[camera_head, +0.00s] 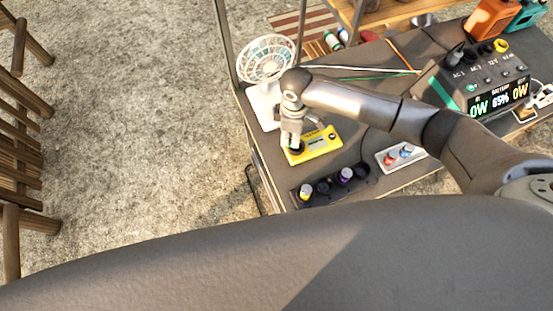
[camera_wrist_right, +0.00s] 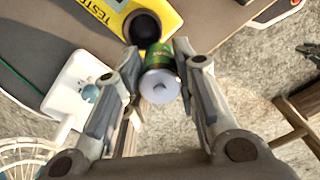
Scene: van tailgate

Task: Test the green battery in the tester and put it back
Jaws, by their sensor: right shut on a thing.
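The green battery (camera_wrist_right: 161,58) is between the fingers of my right gripper (camera_wrist_right: 160,80) in the right wrist view, its pale round end facing the camera. The gripper is shut on it. The yellow tester (camera_wrist_right: 166,12) lies beyond it, with a round black socket (camera_wrist_right: 143,27) close to the battery's far end; I cannot tell whether they touch. In the head view my right gripper (camera_head: 291,142) points down over the left part of the yellow tester (camera_head: 322,143), and the battery is hidden there. A black holder (camera_head: 319,188) with several round slots, some filled, lies in front. My left gripper is not in view.
A white tray with coloured knobs (camera_head: 401,155) sits right of the tester. A white fan (camera_head: 266,58) stands at the tailgate's far left edge. A power station (camera_head: 485,85) with a lit display is at the right. Wooden chairs (camera_head: 22,130) stand on the ground at left.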

